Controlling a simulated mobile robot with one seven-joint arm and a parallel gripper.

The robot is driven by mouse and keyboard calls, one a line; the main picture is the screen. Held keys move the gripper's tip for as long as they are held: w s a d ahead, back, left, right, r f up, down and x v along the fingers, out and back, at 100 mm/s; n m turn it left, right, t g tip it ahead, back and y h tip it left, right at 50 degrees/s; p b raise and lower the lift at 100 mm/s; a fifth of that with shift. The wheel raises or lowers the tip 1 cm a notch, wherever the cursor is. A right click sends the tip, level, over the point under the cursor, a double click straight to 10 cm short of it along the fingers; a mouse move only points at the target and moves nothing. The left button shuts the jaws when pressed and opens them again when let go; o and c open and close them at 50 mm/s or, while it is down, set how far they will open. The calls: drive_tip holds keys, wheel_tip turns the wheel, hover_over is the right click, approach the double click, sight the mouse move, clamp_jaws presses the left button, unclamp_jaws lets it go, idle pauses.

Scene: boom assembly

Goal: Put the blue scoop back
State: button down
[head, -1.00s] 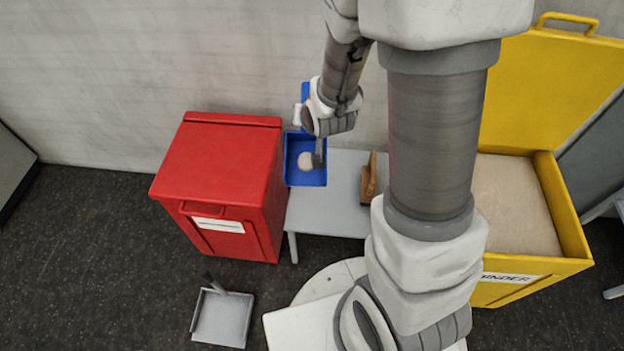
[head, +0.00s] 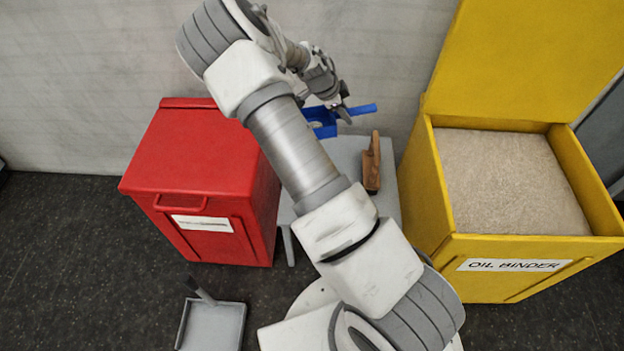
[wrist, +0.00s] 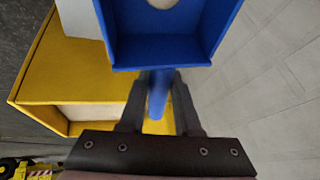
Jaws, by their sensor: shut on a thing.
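My gripper (head: 343,112) is shut on the handle of the blue scoop (head: 363,109), above the back of the grey table. Its handle points right in the head view, and my arm hides part of its tray. In the wrist view, my gripper's fingers (wrist: 158,82) are on either side of the handle, below the scoop's tray (wrist: 160,51). A pale round patch shows inside the tray at the top edge of that view. The yellow oil binder box (head: 512,250) stands open at right, filled with beige granules (head: 510,180).
A red lidded bin (head: 205,150) stands left of the grey table (head: 350,150). A brown wooden-backed brush (head: 372,165) is on the table. A grey dustpan (head: 212,325) lies on the floor in front. The yellow lid (head: 530,65) stands raised against the wall side.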

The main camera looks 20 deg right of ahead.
drive_tip(key=f+m+b, duration=0.1)
drive_tip(key=f+b, duration=0.1)
drive_tip(key=f, duration=0.5)
drive_tip(key=w+f+m+b, duration=0.1)
drive_tip(key=f+b, duration=0.2)
drive_tip(key=f, duration=0.4)
drive_tip(key=w+f+g+b, duration=0.1)
drive_tip(key=f+b, duration=0.1)
drive_tip(key=f, duration=0.5)
drive_tip(key=shift+d+f+m+b, duration=0.2)
drive_tip(key=shift+m+b, duration=0.1)
drive_tip(key=shift+m, duration=0.1)
drive_tip(key=shift+f+b, duration=0.4)
drive_tip(key=shift+b, duration=0.1)
drive_tip(key=shift+f, duration=0.2)
drive_tip(key=c, duration=0.6)
unclamp_jaws()
